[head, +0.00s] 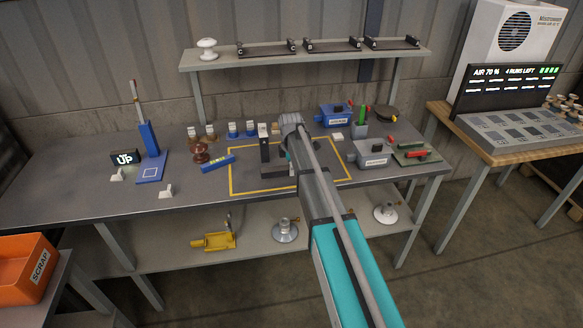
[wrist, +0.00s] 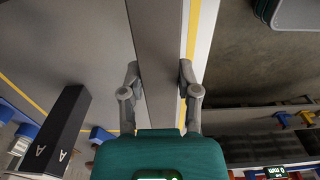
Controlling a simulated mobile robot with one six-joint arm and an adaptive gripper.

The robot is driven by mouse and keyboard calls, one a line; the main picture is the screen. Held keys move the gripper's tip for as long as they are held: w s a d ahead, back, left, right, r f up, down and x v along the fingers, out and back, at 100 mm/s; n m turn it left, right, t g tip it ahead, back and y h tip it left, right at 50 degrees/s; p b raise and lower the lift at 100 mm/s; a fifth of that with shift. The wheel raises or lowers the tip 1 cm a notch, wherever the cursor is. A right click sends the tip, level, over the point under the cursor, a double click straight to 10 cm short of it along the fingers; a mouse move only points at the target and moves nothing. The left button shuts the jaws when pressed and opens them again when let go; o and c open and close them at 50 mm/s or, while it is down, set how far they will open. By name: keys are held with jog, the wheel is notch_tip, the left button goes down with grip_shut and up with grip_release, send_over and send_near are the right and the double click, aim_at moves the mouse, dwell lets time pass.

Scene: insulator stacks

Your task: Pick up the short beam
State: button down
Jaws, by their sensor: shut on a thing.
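In the wrist view, my gripper (wrist: 159,76) has its two fingers on either side of a long, flat-sided grey beam (wrist: 160,32), shut on it. The beam runs from between the fingers to the top edge of the picture, so its far end is out of view. I take it for the short beam, but no label shows on it. In the head view my arm covers the beam and most of the gripper; only a small teal part shows beside the dark upright post (head: 264,145).
A black block (wrist: 58,130) marked A stands close on the left in the wrist view. A yellow outline (head: 232,178) marks the workbench. Blue and grey boxes (head: 372,155) stand right of my arm. A shelf (head: 300,55) spans the back; an orange scrap bin (head: 25,265) is at left.

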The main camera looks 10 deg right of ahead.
jog(key=s+a+r+p, duration=0.1)
jog(key=s+r+p, duration=0.7)
jog(key=s, duration=0.5)
jog(key=shift+s+a+r, duration=0.15)
jog(key=shift+s+r, duration=0.1)
jog(key=shift+r, duration=0.4)
